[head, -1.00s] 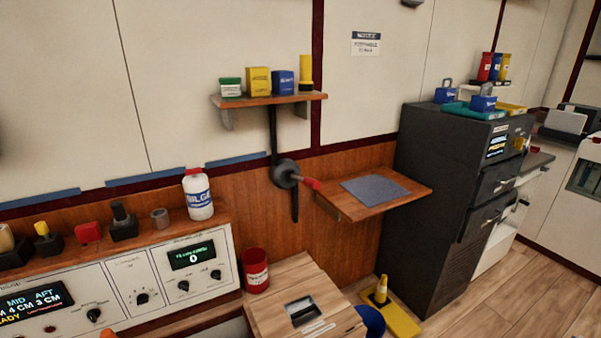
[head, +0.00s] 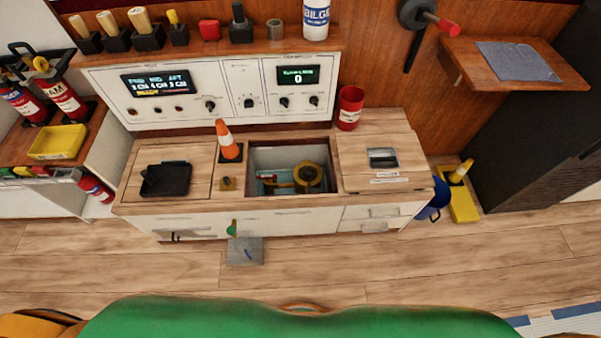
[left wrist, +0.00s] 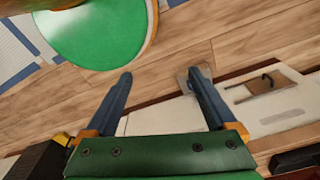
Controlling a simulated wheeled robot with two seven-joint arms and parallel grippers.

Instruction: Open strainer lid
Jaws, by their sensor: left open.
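In the head view, a square opening (head: 262,157) in the wooden counter shows a round brass-coloured fitting with a dark centre (head: 308,175), which looks like the strainer lid. It appears seated, but the detail is too small to be sure. A yellowish bar and a red part lie to its left inside the opening. My left gripper (left wrist: 160,78) shows only in the left wrist view. Its two dark fingers are apart with nothing between them, over the wooden floor and the edge of a white cabinet front. My right gripper is in neither view.
An orange-and-white cone (head: 228,142) stands just left of the opening, with a black tray (head: 166,179) farther left. A red canister (head: 350,108) stands behind right. A hatch panel (head: 375,165) covers the right. A grey plate (head: 245,251) is in front of the cabinet. Floor before it is mostly clear.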

